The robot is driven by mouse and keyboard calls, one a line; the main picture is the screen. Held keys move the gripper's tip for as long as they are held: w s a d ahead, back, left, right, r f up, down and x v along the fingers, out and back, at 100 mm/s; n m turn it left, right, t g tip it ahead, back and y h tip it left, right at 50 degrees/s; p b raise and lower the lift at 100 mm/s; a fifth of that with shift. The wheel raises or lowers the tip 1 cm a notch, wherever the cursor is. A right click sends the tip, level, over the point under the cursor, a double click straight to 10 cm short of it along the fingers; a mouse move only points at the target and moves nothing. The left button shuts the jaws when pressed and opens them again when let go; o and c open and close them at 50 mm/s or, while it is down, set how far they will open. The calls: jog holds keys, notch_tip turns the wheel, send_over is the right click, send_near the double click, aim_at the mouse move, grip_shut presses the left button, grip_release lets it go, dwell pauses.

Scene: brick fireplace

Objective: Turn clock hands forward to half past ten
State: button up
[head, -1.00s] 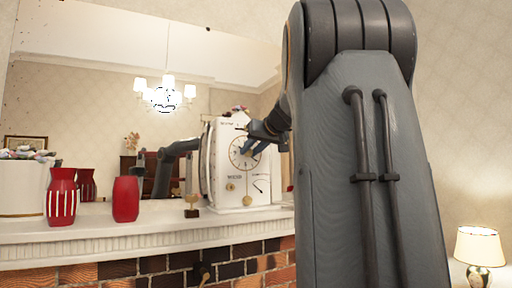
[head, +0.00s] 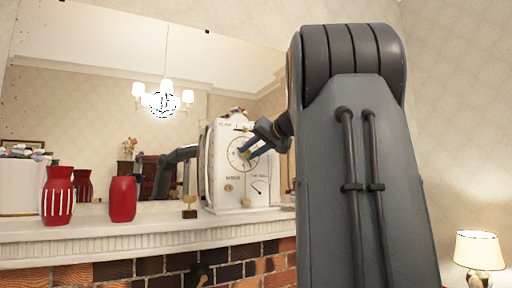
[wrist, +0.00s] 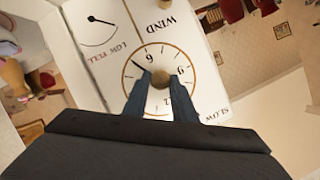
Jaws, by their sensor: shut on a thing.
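The white clock (head: 221,158) stands on the mantel, its round gold-rimmed dial facing my arm. In the wrist view the dial (wrist: 133,78) appears upside down, with the 6 near the top. One thin black hand (wrist: 140,66) points up and left in that view, between the 6 and the 3 side. My gripper (head: 243,154) is at the dial's middle. In the wrist view its two blue fingers (wrist: 160,92) flank the round brass knob (wrist: 160,78) at the dial's centre and are shut on it. The fingers hide the lower dial and any other hand.
A lit lamp (head: 479,249) is at lower right.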

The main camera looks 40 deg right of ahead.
jog(key=shift+a+r, duration=0.1)
jog(key=o, duration=1)
jog(key=shift+w, duration=0.1)
jog(key=shift+o, duration=0.2)
jog(key=shift+s+r, duration=0.1)
jog(key=shift+s, duration=0.4)
jog(key=b+v, duration=0.1)
jog(key=v, duration=0.6)
jog(key=shift+b, duration=0.35)
jog(key=shift+a, duration=0.1)
